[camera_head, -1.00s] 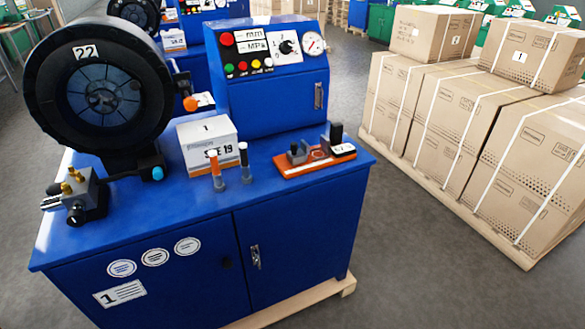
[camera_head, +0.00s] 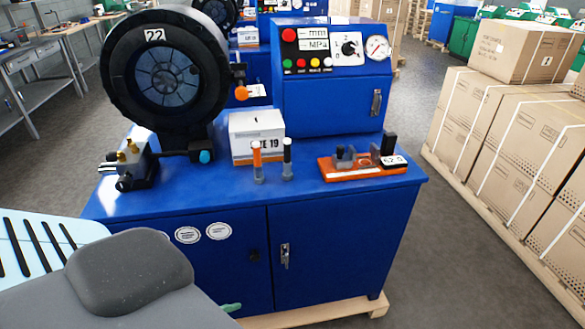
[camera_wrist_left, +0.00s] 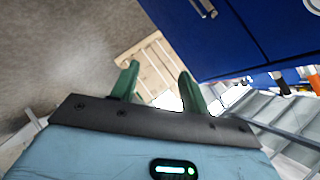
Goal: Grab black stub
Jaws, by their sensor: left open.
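The black stub (camera_head: 287,158) stands upright on the blue bench top, with a black upper part and a grey lower part. The similar orange-topped stub (camera_head: 257,161) stands just left of it. Both are in front of a white box (camera_head: 257,135) marked 19. My left arm comes in at the lower left of the head view. A green fingertip of my left gripper (camera_head: 230,308) shows low in front of the cabinet, below the bench top and apart from the stubs. In the left wrist view the left gripper (camera_wrist_left: 157,82) is open with nothing between its green fingers. My right gripper is out of view.
The blue bench (camera_head: 225,204) carries a black round crimper (camera_head: 120,60) at left, a brass-fitted block (camera_head: 132,165) and an orange tray (camera_head: 345,173) with dark parts at right. A control box (camera_head: 335,105) stands behind. Cartons on a pallet (camera_head: 520,258) are at right.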

